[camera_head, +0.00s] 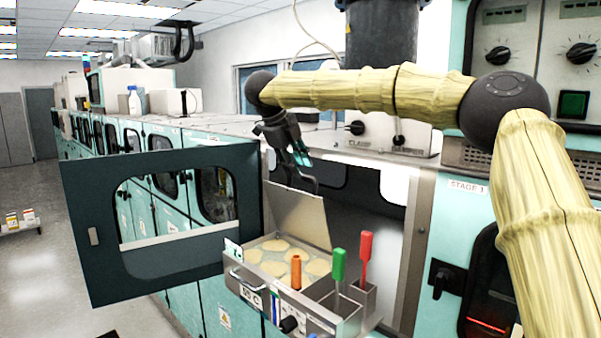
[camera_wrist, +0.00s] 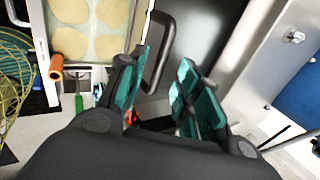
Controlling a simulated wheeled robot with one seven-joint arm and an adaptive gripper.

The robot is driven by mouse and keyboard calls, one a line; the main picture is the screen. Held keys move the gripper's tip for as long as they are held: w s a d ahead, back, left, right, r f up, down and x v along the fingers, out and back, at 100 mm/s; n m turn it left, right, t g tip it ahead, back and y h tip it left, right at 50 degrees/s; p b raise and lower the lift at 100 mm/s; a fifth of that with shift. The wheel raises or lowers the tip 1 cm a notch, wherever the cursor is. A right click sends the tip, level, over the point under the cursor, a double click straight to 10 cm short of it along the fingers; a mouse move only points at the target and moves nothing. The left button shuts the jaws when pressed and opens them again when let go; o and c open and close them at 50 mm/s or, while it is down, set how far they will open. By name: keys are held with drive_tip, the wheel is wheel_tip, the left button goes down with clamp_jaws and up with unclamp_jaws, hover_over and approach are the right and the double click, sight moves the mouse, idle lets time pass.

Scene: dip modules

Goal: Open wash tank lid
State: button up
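The wash tank (camera_head: 321,316) is a steel basin in the open cabinet, with pale round pieces in liquid (camera_head: 290,262). Its lid (camera_head: 300,215) is a flat metal panel standing steeply raised at the tank's back edge, so the inside shows. The lid's dark bar handle (camera_wrist: 160,60) shows in the wrist view, by the left finger. My gripper (camera_head: 297,158) is just above the lid's upper edge. In the wrist view my gripper (camera_wrist: 162,95) has its two teal-padded fingers apart, with the handle's lower end near the gap. I cannot tell whether they touch it.
The dark cabinet door (camera_head: 90,255) with a window hangs open at the left. Orange (camera_head: 296,272), green (camera_head: 339,262) and red (camera_head: 366,246) handled tools stand at the tank's front and right. A steel post (camera_head: 420,225) stands right of the opening.

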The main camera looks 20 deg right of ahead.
drive_tip(key=v, duration=0.8)
drive_tip(key=shift+a+r, duration=0.15)
drive_tip(key=shift+r, duration=0.1)
drive_tip(key=shift+c, duration=0.2)
